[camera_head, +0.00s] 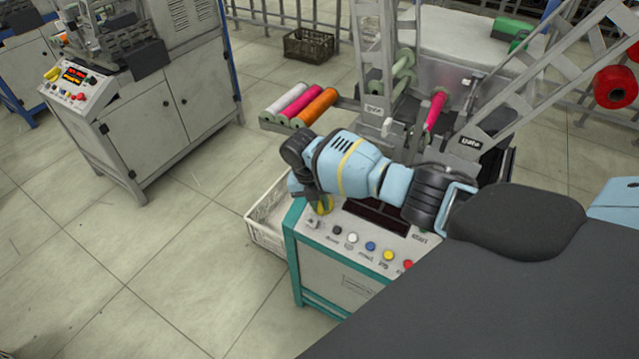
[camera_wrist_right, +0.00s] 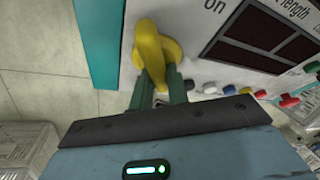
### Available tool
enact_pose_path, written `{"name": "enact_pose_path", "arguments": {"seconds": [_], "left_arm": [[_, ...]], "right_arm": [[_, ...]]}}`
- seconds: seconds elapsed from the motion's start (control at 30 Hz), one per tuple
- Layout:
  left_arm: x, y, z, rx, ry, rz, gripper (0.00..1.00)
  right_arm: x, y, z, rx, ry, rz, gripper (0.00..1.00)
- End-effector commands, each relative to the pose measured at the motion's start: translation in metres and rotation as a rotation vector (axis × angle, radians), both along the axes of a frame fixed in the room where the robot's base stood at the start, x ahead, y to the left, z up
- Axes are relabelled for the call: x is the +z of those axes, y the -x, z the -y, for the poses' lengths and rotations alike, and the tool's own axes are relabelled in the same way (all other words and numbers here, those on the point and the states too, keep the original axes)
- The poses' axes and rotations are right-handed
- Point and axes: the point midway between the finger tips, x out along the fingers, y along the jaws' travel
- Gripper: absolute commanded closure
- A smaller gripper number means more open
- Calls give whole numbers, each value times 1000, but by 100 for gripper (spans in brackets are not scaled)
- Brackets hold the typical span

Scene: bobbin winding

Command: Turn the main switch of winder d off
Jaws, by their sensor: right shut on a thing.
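The winder in front of me has a sloped grey control panel (camera_head: 322,226) on a teal-edged cabinet. Its yellow rotary main switch (camera_wrist_right: 152,45) sits at the panel's left end, beside the printed word "on" in the right wrist view. In the head view only part of the yellow switch (camera_head: 323,205) shows below my right gripper (camera_head: 305,188). My right gripper, with green fingers in the wrist view (camera_wrist_right: 162,92), is shut on the switch's handle. The handle points down toward the gripper in that view. My left gripper is not in view.
The panel carries a dark display (camera_head: 376,216) and a row of coloured buttons (camera_head: 370,246). A white crate (camera_head: 262,215) stands on the floor left of the cabinet. Pink and orange bobbins (camera_head: 315,106) lie behind my arm. Another winder (camera_head: 150,110) stands at left; floor between is clear.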

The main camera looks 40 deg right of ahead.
Motion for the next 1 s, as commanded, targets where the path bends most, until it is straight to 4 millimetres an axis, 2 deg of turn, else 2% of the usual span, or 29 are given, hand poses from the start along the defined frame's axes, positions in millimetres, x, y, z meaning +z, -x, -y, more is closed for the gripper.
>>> {"name": "enact_pose_path", "arguments": {"seconds": [0.03,0.07,0.2,0.23,0.57,1.0], "left_arm": [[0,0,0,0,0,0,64],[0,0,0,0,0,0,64],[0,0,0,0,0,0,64],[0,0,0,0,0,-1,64],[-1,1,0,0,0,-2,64],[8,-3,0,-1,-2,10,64]], "right_arm": [[0,0,0,3,1,-2,100],[0,0,0,3,1,-2,82],[0,0,0,2,1,-2,64],[0,0,0,2,0,-1,62],[4,-1,-1,1,0,1,62],[64,-10,-11,0,0,2,62]]}}
